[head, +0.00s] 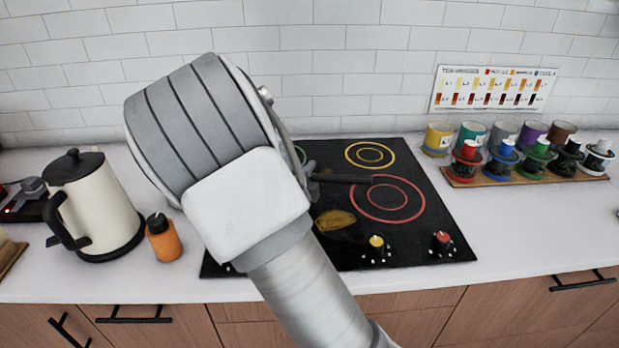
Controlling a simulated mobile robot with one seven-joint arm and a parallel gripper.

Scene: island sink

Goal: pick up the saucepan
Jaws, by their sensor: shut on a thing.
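A dark bar that looks like the saucepan's handle (345,179) sticks out to the right from behind my arm, over the black cooktop (425,235). The saucepan's body is hidden behind my arm. My gripper (313,184) is almost wholly hidden by my arm; only a small dark part shows at the left end of the handle. It is shut on the handle. The handle's right end lies over the left part of the red burner ring in the picture. I cannot tell whether the saucepan touches the cooktop.
A cream kettle (98,205) and an orange bottle (163,238) stand left of the cooktop. A yellow-brown dish (335,220) lies on it, near knobs (376,245). Several coloured cups (438,139) and a wooden board (520,181) of small pots stand right. Counter between is clear.

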